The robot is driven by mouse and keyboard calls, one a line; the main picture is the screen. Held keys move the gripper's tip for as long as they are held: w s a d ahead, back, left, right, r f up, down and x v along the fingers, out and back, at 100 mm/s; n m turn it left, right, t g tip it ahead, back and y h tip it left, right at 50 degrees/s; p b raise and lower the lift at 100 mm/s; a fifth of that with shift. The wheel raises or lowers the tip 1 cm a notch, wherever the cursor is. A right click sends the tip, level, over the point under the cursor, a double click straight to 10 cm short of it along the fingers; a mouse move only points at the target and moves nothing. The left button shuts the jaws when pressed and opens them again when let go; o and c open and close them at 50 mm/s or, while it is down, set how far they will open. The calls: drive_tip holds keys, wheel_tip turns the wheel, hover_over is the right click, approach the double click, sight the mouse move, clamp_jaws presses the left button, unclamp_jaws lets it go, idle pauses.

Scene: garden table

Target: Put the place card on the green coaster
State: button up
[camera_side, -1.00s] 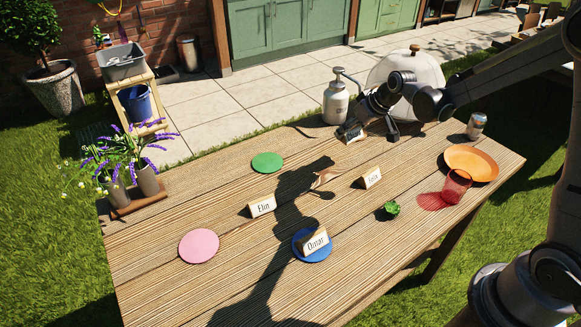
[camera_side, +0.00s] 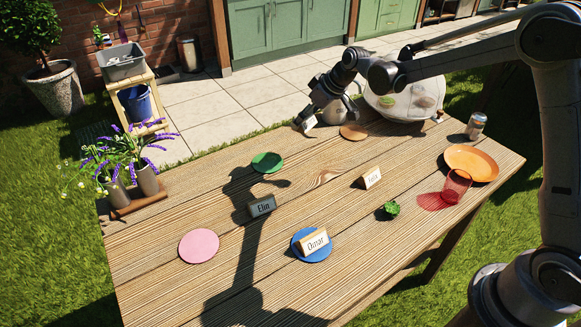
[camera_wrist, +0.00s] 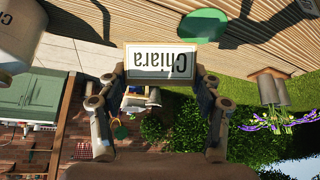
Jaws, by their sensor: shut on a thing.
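My gripper (camera_side: 306,120) is shut on a white place card (camera_side: 310,124) with a wooden edge and holds it above the far edge of the table. In the wrist view the card (camera_wrist: 160,60) reads "Chiara", upside down, between the two fingers (camera_wrist: 163,80). The green coaster (camera_side: 267,162) lies on the table, nearer and to the left of the gripper in the side view, with nothing on it. In the wrist view the green coaster (camera_wrist: 202,24) lies beyond the card, apart from it.
The "Elin" card (camera_side: 262,206) and another card (camera_side: 371,177) stand on bare wood. The "Omar" card (camera_side: 315,241) stands on a blue coaster (camera_side: 311,258). A pink coaster (camera_side: 199,246) and brown coaster (camera_side: 353,132) are empty. Flower vases (camera_side: 147,180) stand at left.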

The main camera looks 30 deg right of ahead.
drive_tip(key=w+a+f, duration=0.1)
drive_tip(key=a+f, duration=0.1)
drive_tip(key=a, duration=0.1)
drive_tip(key=w+a+f, duration=0.1)
drive_tip(key=a+f, duration=0.1)
drive_tip(key=a, duration=0.2)
drive_tip(key=w+a+f, duration=0.2)
drive_tip(key=a, duration=0.1)
drive_tip(key=shift+a+f, duration=0.25)
drive_tip(key=shift+f, duration=2.1)
drive_tip(key=o, duration=1)
drive_tip(key=shift+f, duration=0.1)
drive_tip(key=shift+o, duration=0.2)
